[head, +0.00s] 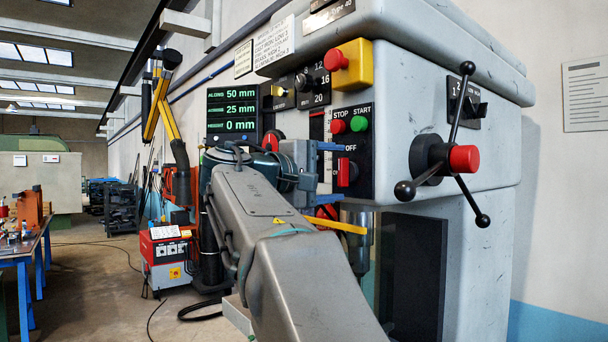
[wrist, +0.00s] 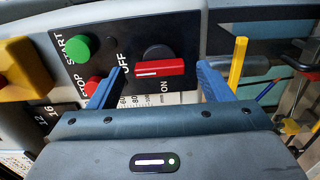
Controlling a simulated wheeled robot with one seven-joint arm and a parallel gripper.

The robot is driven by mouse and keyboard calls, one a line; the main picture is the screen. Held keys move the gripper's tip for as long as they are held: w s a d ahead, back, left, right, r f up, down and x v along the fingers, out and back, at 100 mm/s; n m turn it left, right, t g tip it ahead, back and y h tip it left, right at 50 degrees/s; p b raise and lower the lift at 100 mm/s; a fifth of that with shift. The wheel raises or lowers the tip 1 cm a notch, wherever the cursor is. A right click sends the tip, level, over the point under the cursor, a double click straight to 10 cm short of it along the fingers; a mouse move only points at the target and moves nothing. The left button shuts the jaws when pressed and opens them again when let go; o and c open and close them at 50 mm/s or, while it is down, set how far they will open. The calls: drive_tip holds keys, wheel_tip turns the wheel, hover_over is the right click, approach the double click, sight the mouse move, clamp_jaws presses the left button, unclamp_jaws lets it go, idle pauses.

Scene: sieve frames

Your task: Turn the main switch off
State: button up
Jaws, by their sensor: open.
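The main switch is a red bar handle (head: 347,172) on a dark round base, on the black panel of the grey machine. In the wrist view the red handle (wrist: 160,68) lies lengthwise between my two blue fingers. Its white line is at the end facing the OFF label (wrist: 125,64); the ON label (wrist: 165,86) is beside the handle. My gripper (head: 341,173) is open, one finger above and one below the handle in the head view. In the wrist view my gripper (wrist: 162,69) shows gaps on both sides of the handle.
Red STOP (head: 338,127) and green START (head: 359,124) buttons sit just above the switch. A red knob on a yellow box (head: 350,64) is higher up. A three-spoke handle (head: 462,158) sticks out at right. A yellow bar (head: 338,225) is below my gripper.

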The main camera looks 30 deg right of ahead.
drive_tip(key=s+a, duration=0.1)
drive_tip(key=a, duration=1.1)
drive_tip(key=shift+a, duration=0.3)
